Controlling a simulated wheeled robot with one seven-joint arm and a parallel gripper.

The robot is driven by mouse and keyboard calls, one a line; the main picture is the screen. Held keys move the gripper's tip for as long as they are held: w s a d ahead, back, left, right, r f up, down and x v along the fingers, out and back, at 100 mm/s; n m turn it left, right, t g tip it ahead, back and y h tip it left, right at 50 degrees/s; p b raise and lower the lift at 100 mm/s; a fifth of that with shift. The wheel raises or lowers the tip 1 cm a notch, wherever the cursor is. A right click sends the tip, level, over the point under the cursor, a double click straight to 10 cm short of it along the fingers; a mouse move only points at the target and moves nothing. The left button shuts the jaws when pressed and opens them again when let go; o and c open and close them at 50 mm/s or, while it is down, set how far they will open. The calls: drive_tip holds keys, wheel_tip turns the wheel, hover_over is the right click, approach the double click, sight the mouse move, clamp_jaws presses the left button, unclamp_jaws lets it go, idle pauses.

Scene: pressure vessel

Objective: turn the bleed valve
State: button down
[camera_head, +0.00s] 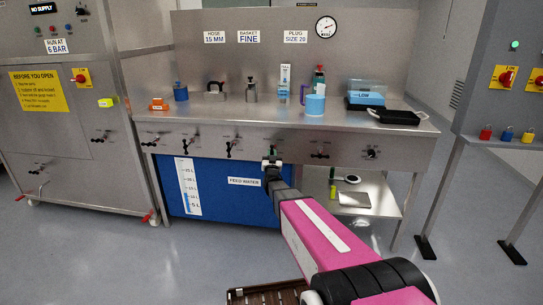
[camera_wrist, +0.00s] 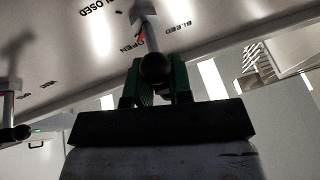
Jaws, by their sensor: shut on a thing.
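The bleed valve shows in the wrist view as a metal lever (camera_wrist: 151,36) with a dark round knob (camera_wrist: 155,69), on a panel printed BLEED, OPEN and CLOSED. A small red mark sits beside OPEN, close to the lever. My gripper (camera_wrist: 157,84) is shut on the knob, with a green-padded finger on either side. In the head view my gripper (camera_head: 271,164) is at the bench's front panel, above the FEED WATER label, and hides most of the valve.
Other valve levers line the bench's front panel (camera_head: 264,140) on both sides; one lever (camera_wrist: 14,132) is at the wrist view's left. A lower shelf (camera_head: 375,190) holds a few items. A cabinet (camera_head: 65,130) stands left. The floor in front is mostly clear, with a brown slatted thing (camera_head: 265,293) near my arm.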

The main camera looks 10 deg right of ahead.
drive_tip(key=shift+a+n+y, duration=0.25)
drive_tip(key=shift+n+y, duration=0.35)
drive_tip(key=shift+n, duration=0.3)
drive_tip(key=c, duration=1.1)
unclamp_jaws()
drive_tip(key=shift+s, duration=0.1)
drive_tip(key=shift+s+f, duration=0.15)
drive_tip(key=shift+s, duration=0.2)
drive_tip(key=v, duration=0.9)
drive_tip(key=shift+s+a+f, duration=0.1)
drive_tip(key=shift+s+f, duration=0.05)
drive_tip(key=shift+s, duration=0.2)
